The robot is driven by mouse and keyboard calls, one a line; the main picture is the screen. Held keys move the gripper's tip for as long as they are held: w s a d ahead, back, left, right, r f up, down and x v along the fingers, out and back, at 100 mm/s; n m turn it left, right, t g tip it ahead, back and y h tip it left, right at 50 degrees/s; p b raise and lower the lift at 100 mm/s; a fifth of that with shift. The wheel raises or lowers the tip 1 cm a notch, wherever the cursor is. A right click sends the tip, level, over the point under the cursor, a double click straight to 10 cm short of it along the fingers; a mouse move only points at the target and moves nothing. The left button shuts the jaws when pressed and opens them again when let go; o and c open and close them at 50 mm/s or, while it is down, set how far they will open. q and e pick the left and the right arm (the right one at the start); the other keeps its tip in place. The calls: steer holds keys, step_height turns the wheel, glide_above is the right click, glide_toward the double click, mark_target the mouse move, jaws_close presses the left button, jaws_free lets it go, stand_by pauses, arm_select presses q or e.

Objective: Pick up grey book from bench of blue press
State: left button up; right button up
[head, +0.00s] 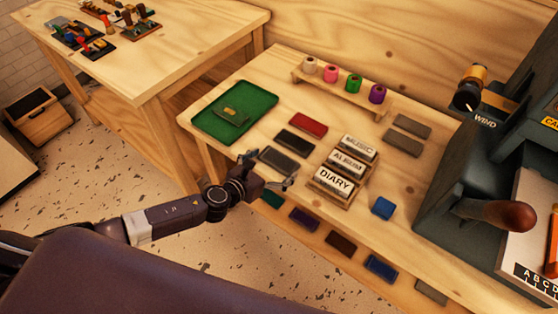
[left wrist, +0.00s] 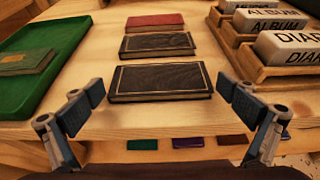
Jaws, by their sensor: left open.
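A dark grey book (head: 284,160) with a thin pale border lies flat near the front edge of the press bench (head: 240,143). In the left wrist view the same book (left wrist: 160,83) looks nearly black and lies just beyond and between my fingertips. My left gripper (head: 273,171) is open and empty at the bench's front edge, with its fingers spread to either side of the book's near side. The blue-grey press (head: 463,155) stands at the right. My right gripper does not show.
Behind the book lie a black book (head: 294,143) and a red book (head: 308,123). A green tray (head: 203,123) is at left; the wooden rack with DIARY (head: 333,182) blocks is close at right. Two grey-brown slabs (head: 412,126) lie farther right. Several books lie on a lower shelf.

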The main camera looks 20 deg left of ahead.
arm_select(q)
steer(key=c, duration=0.6)
steer(key=shift+c, duration=1.4)
steer(key=shift+r, duration=0.1)
